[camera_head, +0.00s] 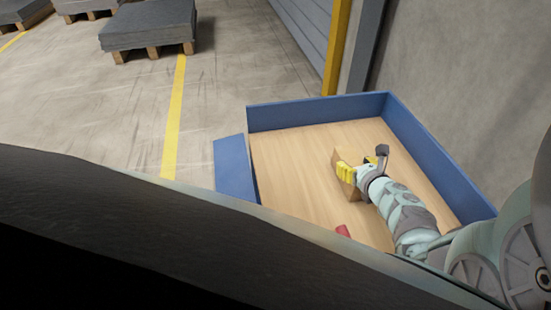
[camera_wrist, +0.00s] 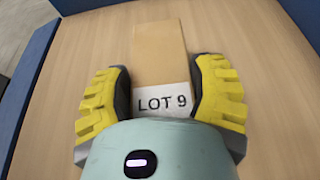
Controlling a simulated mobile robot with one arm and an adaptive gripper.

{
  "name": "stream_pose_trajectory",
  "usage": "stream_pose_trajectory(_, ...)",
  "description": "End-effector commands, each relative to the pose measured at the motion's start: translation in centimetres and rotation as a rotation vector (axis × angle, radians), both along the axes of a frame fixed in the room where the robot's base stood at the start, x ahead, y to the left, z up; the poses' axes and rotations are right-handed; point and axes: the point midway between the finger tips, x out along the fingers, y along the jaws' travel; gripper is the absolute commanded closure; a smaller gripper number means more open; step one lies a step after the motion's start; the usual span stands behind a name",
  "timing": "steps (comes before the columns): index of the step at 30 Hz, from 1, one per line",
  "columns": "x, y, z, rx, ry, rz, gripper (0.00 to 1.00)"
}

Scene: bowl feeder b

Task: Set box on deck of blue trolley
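The blue trolley (camera_head: 315,112) has a pale wooden deck (camera_head: 300,165) inside low blue walls. The box is tan cardboard with a white "LOT 9" label; it shows in the wrist view (camera_wrist: 160,52) and partly in the head view (camera_head: 338,162). My gripper (camera_head: 361,168) has yellow fingers and is over the deck.
A small red thing (camera_head: 343,231) shows at the near part of the deck. A grey wall (camera_head: 470,70) and a yellow post (camera_head: 338,45) stand behind the trolley. Pallets with grey sheets (camera_head: 148,24) are far left. Open floor lies left of the trolley.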

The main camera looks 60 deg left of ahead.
Motion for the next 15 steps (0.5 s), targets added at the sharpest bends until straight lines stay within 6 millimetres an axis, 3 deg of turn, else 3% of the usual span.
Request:
stream_pose_trajectory(1, -0.1, 0.15, 0.02, 0.001, -0.001, 0.004, 0.32)
stream_pose_trajectory(9, -0.16, 0.18, 0.0, 0.0, 0.0, 0.005, 0.04)
stream_pose_trajectory(15, -0.18, 0.18, -0.01, 0.0, 0.0, 0.005, 0.02)
